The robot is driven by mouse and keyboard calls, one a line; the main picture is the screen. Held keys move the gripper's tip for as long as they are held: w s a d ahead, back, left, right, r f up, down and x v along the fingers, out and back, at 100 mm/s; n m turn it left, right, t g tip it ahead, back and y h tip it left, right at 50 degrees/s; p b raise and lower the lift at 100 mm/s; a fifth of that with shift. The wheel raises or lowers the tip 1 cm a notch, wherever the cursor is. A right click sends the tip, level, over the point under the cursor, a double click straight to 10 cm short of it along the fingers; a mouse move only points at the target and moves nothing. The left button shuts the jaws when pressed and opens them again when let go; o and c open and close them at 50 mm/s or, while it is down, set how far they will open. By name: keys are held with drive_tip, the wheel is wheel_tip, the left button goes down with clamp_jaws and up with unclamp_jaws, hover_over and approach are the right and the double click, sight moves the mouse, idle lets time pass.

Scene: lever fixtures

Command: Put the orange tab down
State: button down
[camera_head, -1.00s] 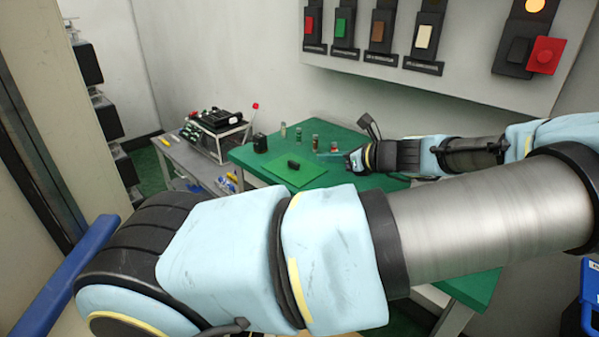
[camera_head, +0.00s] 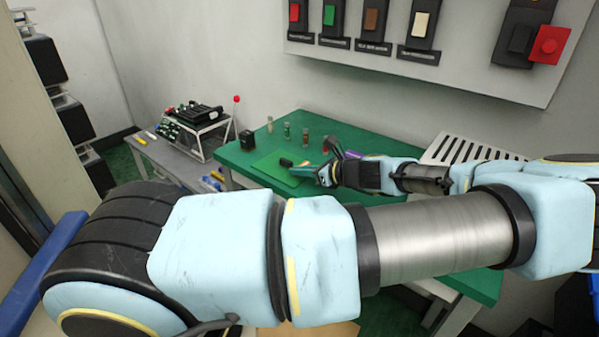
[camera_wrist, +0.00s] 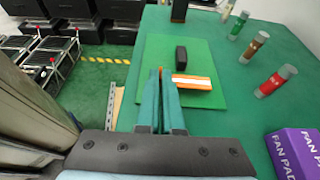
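The orange tab (camera_wrist: 196,82) is a flat orange strip with a pale middle. In the wrist view it sticks out to the right of my fingertips, over the green mat (camera_wrist: 210,60), below the black block (camera_wrist: 181,55). My gripper (camera_wrist: 160,75) points at the mat with its teal fingers close together and a thin orange sliver between them. It looks shut on the tab's left end, which the fingers hide. I cannot tell whether the tab touches the mat. In the head view my gripper (camera_head: 318,174) is at the mat's right side.
A purple box (camera_wrist: 295,150) is nearer on the right. A wire rack (camera_head: 205,135) stands on a grey side table. A wall panel holds coloured switches.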

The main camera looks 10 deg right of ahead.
drive_tip(key=shift+f, duration=0.65)
drive_tip(key=shift+f, duration=0.15)
drive_tip(key=c, duration=1.1)
unclamp_jaws()
